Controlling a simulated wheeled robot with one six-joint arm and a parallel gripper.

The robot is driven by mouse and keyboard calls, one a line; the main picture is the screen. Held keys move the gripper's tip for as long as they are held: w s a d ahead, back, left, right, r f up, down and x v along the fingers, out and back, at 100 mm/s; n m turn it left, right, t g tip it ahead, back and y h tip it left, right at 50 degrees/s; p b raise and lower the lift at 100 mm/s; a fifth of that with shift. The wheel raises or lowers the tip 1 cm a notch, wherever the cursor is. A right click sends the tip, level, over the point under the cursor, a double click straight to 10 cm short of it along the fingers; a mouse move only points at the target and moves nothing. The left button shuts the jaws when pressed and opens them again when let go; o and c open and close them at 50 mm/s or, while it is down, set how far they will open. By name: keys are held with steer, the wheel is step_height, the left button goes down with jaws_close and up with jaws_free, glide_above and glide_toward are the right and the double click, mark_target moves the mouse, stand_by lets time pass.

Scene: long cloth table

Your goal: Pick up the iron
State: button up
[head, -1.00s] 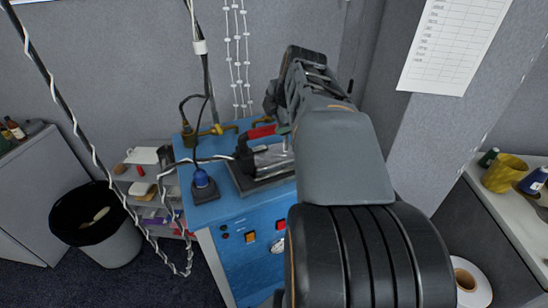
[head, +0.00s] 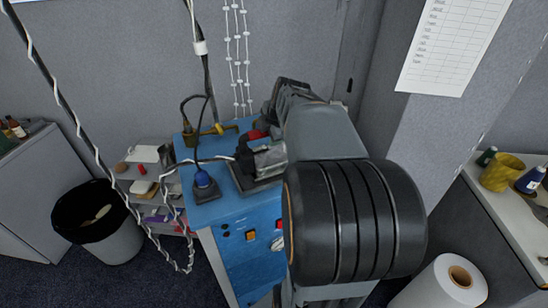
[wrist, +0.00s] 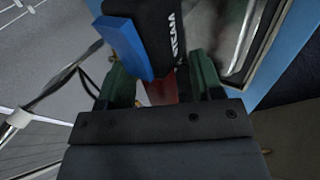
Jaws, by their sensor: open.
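The iron (head: 269,160) sits on a dark rest on top of a blue machine, its metal body partly hidden by my arm in the head view. In the wrist view the iron's black handle (wrist: 165,35), with white lettering and a blue part, comes down toward the fingers, and its shiny metal body is at upper right. My gripper (wrist: 160,88) is open, with its green fingers on either side of the handle's reddish lower end. I cannot tell whether they touch it. My arm hides the fingertips in the head view.
A cable and hose run left of the iron. A black-lined bin (head: 113,240) and small shelves stand at left. A counter with spools (head: 530,180) is at right.

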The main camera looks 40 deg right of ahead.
jaws_close()
steer(key=shift+w+r, duration=0.1)
steer(key=shift+r, duration=0.1)
stand_by(0.3)
steer(key=shift+r, duration=0.1)
